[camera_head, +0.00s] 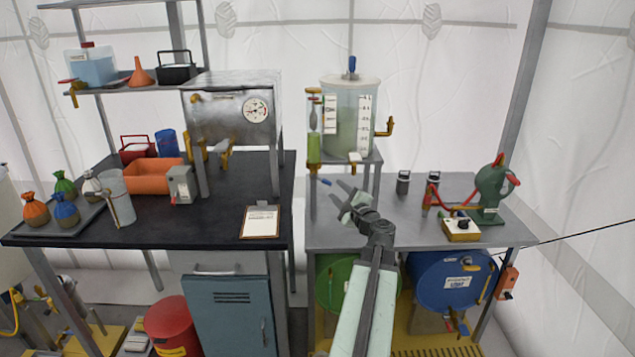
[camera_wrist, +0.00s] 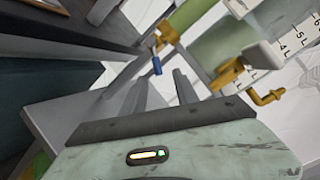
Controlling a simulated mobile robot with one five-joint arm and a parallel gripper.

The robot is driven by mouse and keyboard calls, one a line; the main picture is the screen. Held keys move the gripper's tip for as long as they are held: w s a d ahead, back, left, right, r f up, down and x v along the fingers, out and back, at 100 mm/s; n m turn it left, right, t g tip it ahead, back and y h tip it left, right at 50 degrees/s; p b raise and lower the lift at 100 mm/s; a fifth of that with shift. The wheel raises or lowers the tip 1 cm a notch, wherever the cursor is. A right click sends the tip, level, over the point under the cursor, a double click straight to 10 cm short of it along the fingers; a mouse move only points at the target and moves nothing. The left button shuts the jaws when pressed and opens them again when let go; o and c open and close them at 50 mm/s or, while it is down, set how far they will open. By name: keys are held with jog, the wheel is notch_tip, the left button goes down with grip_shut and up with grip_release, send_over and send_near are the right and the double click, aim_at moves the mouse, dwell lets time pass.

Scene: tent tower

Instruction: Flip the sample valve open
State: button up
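The sample valve has a small blue lever (camera_head: 326,182) at the foot of the green sight tube (camera_head: 314,148), left of the clear tank (camera_head: 350,120). In the wrist view the blue lever (camera_wrist: 157,66) hangs from a brass valve body (camera_wrist: 166,33). My gripper (camera_head: 342,194) is open and empty, just right of the lever in the head view. In the wrist view my gripper's two grey fingers (camera_wrist: 160,80) stand apart. The lever shows beyond them, between their tips. I cannot tell whether it touches either finger.
The tank stands on a raised grey stand (camera_head: 372,160) over a metal bench (camera_head: 460,185). A brass elbow outlet (camera_head: 386,127) sticks out to the tank's right. A green hand pump (camera_head: 493,190) stands at the bench's right. A black-topped bench (camera_head: 200,222) with a clipboard (camera_head: 260,222) is to the left.

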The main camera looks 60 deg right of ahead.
aim_at(327, 183)
jog(key=x, duration=0.8)
jog(key=shift+w+a, duration=0.25)
jog(key=shift+a, duration=0.1)
grip_shut()
jog(key=shift+s, duration=0.1)
dwell(0.8)
